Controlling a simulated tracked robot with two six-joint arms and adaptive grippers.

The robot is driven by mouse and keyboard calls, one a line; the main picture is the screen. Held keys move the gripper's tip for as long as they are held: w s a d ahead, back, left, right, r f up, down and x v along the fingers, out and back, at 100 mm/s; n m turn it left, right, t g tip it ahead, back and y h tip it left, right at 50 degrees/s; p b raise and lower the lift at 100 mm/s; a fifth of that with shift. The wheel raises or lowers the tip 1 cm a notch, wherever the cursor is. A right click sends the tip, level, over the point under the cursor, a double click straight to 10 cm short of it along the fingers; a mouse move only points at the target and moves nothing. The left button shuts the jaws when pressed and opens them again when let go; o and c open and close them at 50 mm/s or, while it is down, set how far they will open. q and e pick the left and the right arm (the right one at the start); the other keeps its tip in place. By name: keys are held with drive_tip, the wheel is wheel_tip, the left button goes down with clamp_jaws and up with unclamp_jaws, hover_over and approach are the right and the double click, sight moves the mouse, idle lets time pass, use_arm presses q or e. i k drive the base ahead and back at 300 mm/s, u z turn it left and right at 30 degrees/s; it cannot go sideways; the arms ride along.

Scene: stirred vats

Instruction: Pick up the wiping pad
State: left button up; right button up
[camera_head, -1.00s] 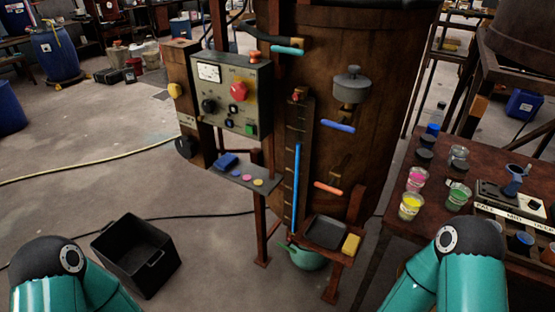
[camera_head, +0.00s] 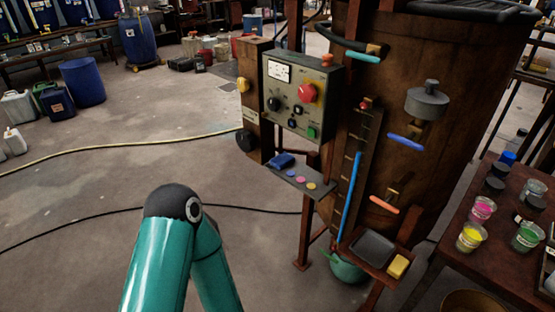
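Two things look like a pad, and I cannot tell for certain which is the wiping pad. A small yellow block (camera_head: 398,266), like a sponge, lies on the low wooden shelf at the vat's front, right of a dark shallow tray (camera_head: 373,248). A blue pad-like piece (camera_head: 281,160) lies on the left end of the grey shelf (camera_head: 297,177) under the control box. Both lie free, with no gripper near them. Only the teal and black links of my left arm show, at the lower middle. Neither of my grippers is in view.
The wooden vat (camera_head: 449,100) has coloured handles sticking out in front. The control box (camera_head: 300,97) stands left of it. A teal bowl (camera_head: 346,268) is below the low shelf. A table (camera_head: 440,270) with paint cups is at right. Open floor lies left, crossed by a dark cable.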

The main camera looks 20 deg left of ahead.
sight(283, 161)
drive_tip(key=z, duration=0.05)
drive_tip(key=i, duration=1)
drive_tip(key=u, duration=0.05)
